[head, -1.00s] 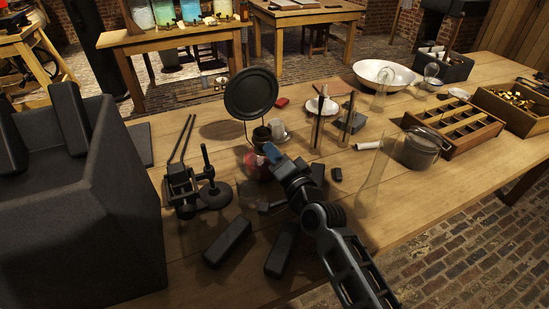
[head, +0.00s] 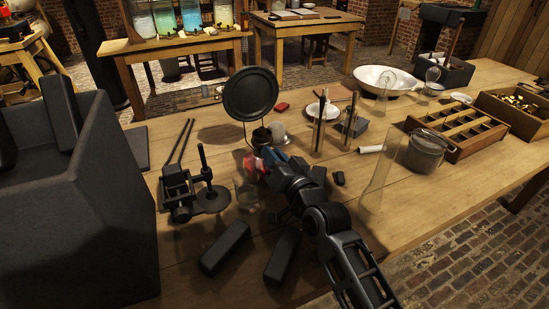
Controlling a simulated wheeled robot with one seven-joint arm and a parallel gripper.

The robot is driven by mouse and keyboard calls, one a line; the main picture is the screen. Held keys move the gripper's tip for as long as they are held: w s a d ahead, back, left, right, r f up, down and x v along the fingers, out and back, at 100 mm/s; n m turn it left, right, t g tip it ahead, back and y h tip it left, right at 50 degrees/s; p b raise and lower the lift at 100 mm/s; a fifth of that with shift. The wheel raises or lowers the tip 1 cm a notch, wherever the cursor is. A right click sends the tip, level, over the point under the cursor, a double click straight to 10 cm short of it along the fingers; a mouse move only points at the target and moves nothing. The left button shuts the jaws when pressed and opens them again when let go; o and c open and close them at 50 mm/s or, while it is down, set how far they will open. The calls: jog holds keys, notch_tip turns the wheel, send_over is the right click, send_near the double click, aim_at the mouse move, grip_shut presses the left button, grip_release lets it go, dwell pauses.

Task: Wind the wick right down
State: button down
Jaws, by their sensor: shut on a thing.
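The oil lamp stands on the wooden table with a round black reflector disc (head: 250,94) on a thin wire behind it. Its red body (head: 252,167) shows in part to the left of my gripper, and its dark burner (head: 262,137) shows just above. My gripper (head: 266,156) reaches in from the lower right and is shut at the lamp, just below the burner. The small part between the fingertips, seemingly the wick knob, is hidden by the gripper. The wick itself cannot be seen.
A clear glass (head: 246,196) stands close left of my gripper. A black stand (head: 212,198) is further left, dark blocks (head: 225,248) lie in front. A tall glass chimney (head: 378,185) and lidded pot (head: 423,152) stand right. A big dark bin (head: 110,210) fills the left.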

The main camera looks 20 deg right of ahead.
jog(key=shift+a+f, duration=0.1)
jog(key=shift+f, duration=0.05)
jog(key=c, duration=1)
grip_release()
